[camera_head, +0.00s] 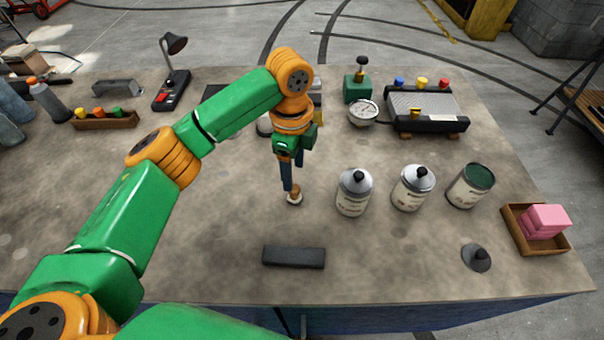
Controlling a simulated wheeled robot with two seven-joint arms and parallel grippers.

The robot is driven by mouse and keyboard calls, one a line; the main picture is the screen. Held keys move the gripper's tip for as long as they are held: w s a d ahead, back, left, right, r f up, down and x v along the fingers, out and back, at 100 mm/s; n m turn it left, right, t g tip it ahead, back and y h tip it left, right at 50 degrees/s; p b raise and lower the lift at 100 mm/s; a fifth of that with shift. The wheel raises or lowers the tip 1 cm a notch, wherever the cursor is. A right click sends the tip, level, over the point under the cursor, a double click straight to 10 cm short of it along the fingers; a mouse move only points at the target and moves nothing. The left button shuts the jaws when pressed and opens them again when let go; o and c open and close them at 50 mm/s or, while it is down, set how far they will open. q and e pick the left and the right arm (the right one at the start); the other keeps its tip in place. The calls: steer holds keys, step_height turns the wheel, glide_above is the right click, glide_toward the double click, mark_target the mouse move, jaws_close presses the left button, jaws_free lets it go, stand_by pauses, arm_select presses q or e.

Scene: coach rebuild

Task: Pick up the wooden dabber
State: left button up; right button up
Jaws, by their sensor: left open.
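A small wooden dabber (294,198), with a brown top and a pale lower part, stands on the bench left of the cans. My left gripper (291,187) points down right above it, with its dark fingertips at the dabber's top. It is open, and the fingers partly hide the top. I cannot tell whether they touch it. My right gripper is not in view.
Two cans with cone lids (354,192) (412,188) and a green-topped can (470,186) stand to the right. A dark block (293,257) lies in front. A wooden tray (517,232) holds pink blocks. Bare bench lies left of the dabber.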

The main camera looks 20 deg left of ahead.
mark_target(294, 189)
arm_select(q)
steer(key=shift+s+f, duration=0.2)
steer(key=shift+f, duration=0.15)
steer(key=f+p, duration=0.2)
steer(key=f, duration=0.3)
steer(key=shift+s+f, duration=0.2)
steer(key=shift+w+f, duration=0.2)
steer(key=shift+f, duration=0.1)
steer(key=shift+s+r, duration=0.1)
jaws_close()
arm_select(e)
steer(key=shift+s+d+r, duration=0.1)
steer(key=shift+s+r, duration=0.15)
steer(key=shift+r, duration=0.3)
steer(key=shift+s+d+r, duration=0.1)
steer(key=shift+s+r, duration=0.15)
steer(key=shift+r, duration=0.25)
